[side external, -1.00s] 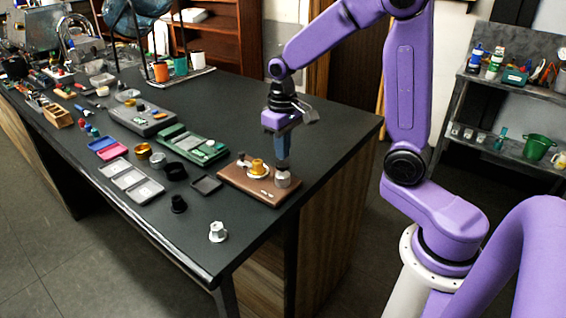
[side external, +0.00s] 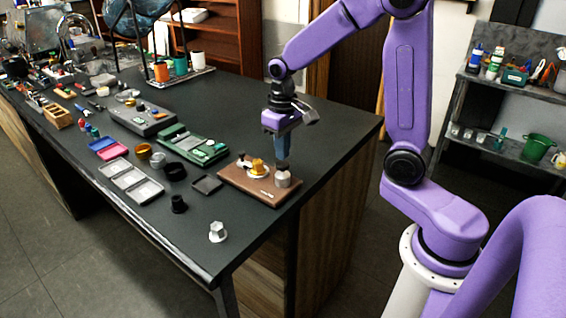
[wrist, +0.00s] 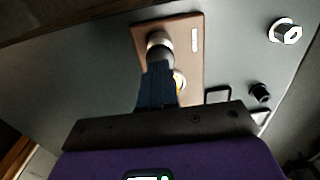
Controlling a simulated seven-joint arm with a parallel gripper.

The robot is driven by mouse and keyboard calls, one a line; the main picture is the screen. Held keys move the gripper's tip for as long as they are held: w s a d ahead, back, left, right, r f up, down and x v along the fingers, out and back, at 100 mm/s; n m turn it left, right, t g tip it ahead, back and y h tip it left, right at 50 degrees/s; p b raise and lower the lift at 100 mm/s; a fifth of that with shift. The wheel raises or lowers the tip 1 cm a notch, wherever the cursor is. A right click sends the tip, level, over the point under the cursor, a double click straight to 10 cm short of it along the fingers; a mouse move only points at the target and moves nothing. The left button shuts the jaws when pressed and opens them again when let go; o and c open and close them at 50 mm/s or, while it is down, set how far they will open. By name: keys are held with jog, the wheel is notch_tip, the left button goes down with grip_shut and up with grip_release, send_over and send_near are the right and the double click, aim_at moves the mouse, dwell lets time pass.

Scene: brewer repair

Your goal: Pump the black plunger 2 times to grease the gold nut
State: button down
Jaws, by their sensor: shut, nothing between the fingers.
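A brown board (side external: 258,190) lies near the right edge of the dark bench. The gold nut (side external: 258,168) stands on it in a pale round seat. To its right is a silver cylinder (side external: 283,180) with the black plunger (side external: 282,168) at its top. My gripper (side external: 282,159) points down right over the plunger, its blue fingers shut and empty. Contact with the plunger is too small to tell. In the wrist view the fingers (wrist: 158,68) reach toward the silver cylinder (wrist: 159,43). They hide most of the gold nut (wrist: 179,82) and cover the plunger.
A silver hex nut (side external: 217,232) and a small black part (side external: 178,204) stand in front of the board. A dark square tray (side external: 206,184) and a green device (side external: 193,146) lie to its left. The bench behind the board is clear.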

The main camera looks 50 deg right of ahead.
aim_at(283, 163)
jog(key=shift+f, duration=1.4)
dwell(0.4)
jog(key=shift+r, duration=2.75)
jog(key=shift+r, duration=0.1)
notch_tip(283, 163, up, 6)
jog(key=shift+f, duration=0.1)
